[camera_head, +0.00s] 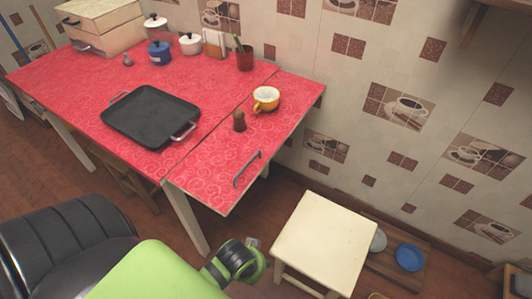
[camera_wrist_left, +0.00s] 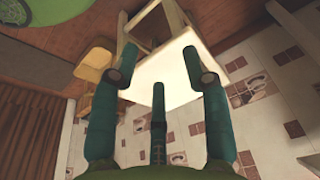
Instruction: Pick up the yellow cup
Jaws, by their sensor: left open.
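The yellow cup (camera_head: 265,99) stands upright on the red patterned table, near its right end in the head view, with its handle toward the lower left. Its inside looks pale. The wrist view does not show the cup. My left gripper (camera_wrist_left: 160,79) is open and empty in the left wrist view, its dark teal fingers spread in front of the pale stool. In the head view my green arm is low in the picture, well below the table's right end and apart from the cup. My right gripper is not in view.
A brown shaker (camera_head: 239,121) stands just left of the cup. A black griddle pan (camera_head: 151,116) lies farther left, and a dark red utensil holder (camera_head: 244,58) stands behind. A cream stool (camera_head: 323,240) stands on the floor.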

